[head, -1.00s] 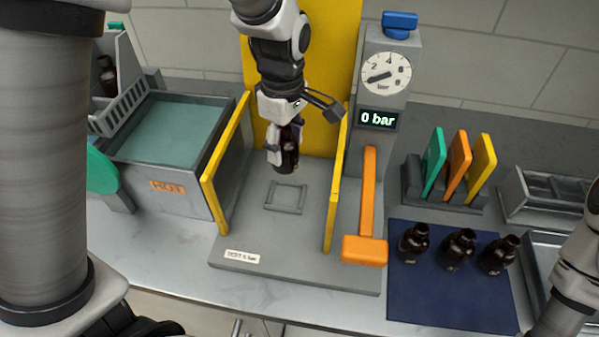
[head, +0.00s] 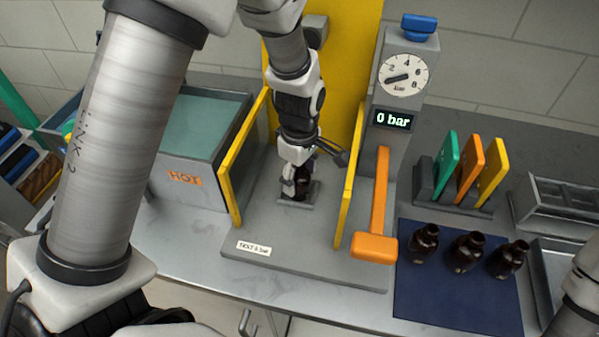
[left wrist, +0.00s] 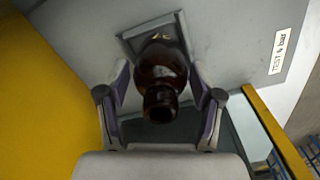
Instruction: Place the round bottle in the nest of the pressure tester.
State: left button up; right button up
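The round bottle (head: 302,186), dark amber, stands upright at the nest (head: 313,192) of the pressure tester (head: 300,240). In the left wrist view the bottle (left wrist: 160,78) shows neck toward me, its base within the square nest frame (left wrist: 128,42) as far as I can see. The bottle hides part of the nest. Of my right arm only a link shows at the right edge; its gripper is out of view.
Yellow side panels (head: 244,158) flank the nest. The orange lever (head: 375,245) and gauge (head: 403,75) reading 0 bar stand right. Several more items lie beyond: three bottles on a blue mat (head: 455,295), coloured plates (head: 470,165), and a hot bath (head: 200,130) at left.

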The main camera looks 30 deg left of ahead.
pick_arm(q)
jog(key=shift+r, duration=0.1)
notch_tip(320, 180, up, 8)
jog(key=shift+f+b, duration=0.1)
jog(key=shift+b, duration=0.25)
dwell(1.3)
